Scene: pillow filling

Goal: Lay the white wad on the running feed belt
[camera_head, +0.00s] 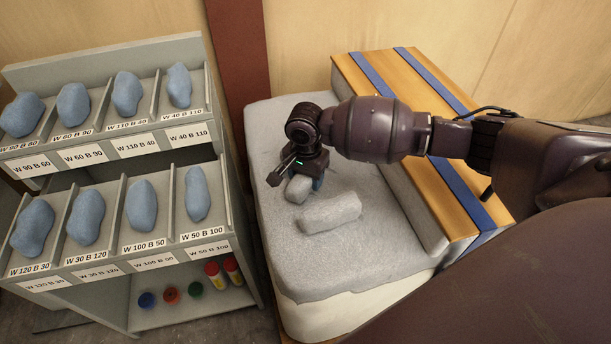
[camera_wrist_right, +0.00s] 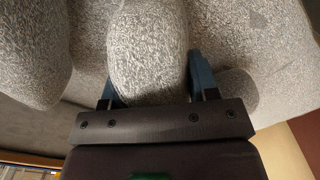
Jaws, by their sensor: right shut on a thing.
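My right gripper (camera_head: 304,180) points down at the pale slab, with its fingers shut on a pale, greyish-white wad (camera_head: 297,190). In the right wrist view this wad (camera_wrist_right: 148,45) sits between the two blue fingers and sticks out beyond them. Its upper part is hidden by the gripper in the head view. I cannot tell whether it touches the slab. A second, longer pale wad (camera_head: 330,212) lies on the slab close to the gripper; a pale wad (camera_wrist_right: 30,50) shows at the left of the wrist view. I cannot make out a running feed belt.
The thick pale slab (camera_head: 290,258) has free room at its front. A wooden box with blue straps (camera_head: 375,88) borders it on the right, under my arm. A grey shelf (camera_head: 110,168) on the left holds several blue wads (camera_head: 143,205) in labelled bays, with coloured caps (camera_head: 171,295) below.

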